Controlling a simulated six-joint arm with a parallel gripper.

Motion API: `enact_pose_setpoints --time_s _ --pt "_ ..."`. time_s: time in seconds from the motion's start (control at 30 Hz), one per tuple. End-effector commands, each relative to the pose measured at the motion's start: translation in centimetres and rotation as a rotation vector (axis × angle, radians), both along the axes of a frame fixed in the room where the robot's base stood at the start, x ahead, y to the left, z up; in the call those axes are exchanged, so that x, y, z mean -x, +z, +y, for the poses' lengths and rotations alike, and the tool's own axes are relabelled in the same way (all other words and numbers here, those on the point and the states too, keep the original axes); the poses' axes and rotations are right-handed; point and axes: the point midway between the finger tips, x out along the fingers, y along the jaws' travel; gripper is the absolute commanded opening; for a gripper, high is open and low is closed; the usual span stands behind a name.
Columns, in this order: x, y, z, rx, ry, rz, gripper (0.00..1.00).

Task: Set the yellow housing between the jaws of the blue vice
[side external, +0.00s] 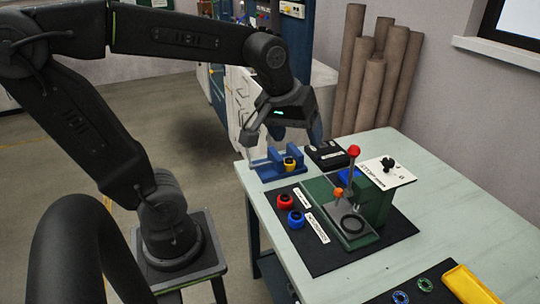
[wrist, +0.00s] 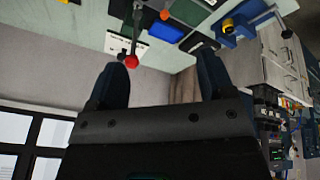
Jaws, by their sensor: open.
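The blue vice (side external: 264,170) stands at the far left corner of the table in the side external view. The yellow housing (side external: 290,164), with a dark top, sits at the vice and appears to be between its jaws; I cannot tell whether the jaws touch it. In the wrist view the vice (wrist: 248,14) and the housing (wrist: 228,25) show at the top right. My gripper (side external: 281,140) is above the vice, its fingers spread wide and empty. In the wrist view the gripper (wrist: 162,66) has nothing between its fingers.
A red housing (side external: 285,201) and a blue housing (side external: 296,219) stand on the dark mat (side external: 395,238). A green press (side external: 372,206) with a red-knobbed lever rises nearby. A black box (side external: 326,155) is right of the vice. A yellow tray (side external: 468,285) lies at the front right.

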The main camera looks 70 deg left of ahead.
Motion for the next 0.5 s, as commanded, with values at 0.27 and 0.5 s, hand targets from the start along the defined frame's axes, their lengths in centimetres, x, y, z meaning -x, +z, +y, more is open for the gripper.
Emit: enact_pose_setpoints --time_s 0.27,0.5 --pt "6.6 -1.0 -3.9 -0.199 -0.549 -0.078 0.75" --pt "7.3 -1.3 -4.2 -0.230 -0.624 -0.085 0.75"
